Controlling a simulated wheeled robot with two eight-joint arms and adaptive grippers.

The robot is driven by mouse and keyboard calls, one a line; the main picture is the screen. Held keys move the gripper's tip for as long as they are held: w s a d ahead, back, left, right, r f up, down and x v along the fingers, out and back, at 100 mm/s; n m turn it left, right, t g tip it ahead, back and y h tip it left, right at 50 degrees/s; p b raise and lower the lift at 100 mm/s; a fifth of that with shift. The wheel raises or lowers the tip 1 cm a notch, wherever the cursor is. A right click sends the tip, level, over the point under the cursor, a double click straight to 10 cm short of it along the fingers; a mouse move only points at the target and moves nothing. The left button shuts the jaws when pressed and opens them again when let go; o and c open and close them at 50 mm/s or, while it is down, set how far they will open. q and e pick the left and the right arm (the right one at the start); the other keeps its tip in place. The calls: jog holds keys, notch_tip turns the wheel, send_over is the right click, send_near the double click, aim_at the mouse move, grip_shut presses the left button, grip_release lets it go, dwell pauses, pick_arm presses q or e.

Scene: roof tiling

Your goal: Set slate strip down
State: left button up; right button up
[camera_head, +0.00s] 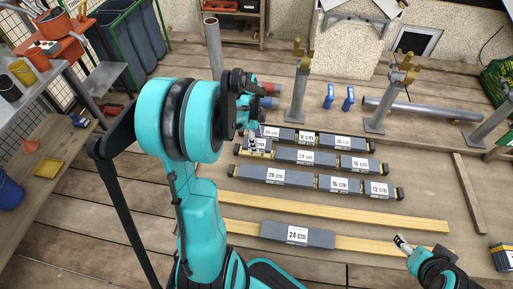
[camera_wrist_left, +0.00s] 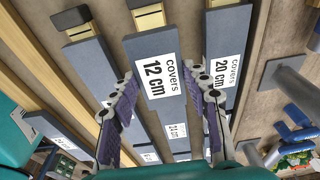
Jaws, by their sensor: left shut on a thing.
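A dark grey slate strip labelled 12 cm (camera_wrist_left: 153,75) lies between the purple finger pads of my left gripper (camera_wrist_left: 166,115) in the left wrist view. In the head view my left gripper (camera_head: 250,125) is shut on this strip (camera_head: 258,144), over the left end of the middle row. I cannot tell whether the strip touches the batten under it. A bare piece of batten (camera_wrist_left: 148,17) with a dark end stop shows past the strip in the left wrist view. My right gripper (camera_head: 402,242) is at the lower right, apart from the strips; its jaw opening is unclear.
Rows of labelled slate strips lie on both sides, including the front row strip (camera_head: 262,175) and back row strip (camera_head: 349,143). A separate 24 cm strip (camera_head: 298,235) lies on a long wooden batten (camera_head: 365,245). Grey upright posts (camera_head: 299,90) stand behind the rows.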

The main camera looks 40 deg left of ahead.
pick_arm(q)
jog(key=shift+f+b, duration=0.8)
jog(key=shift+f, duration=1.05)
jog(key=shift+f, duration=0.1)
jog(key=o, duration=1.3)
jog(key=shift+c, duration=0.2)
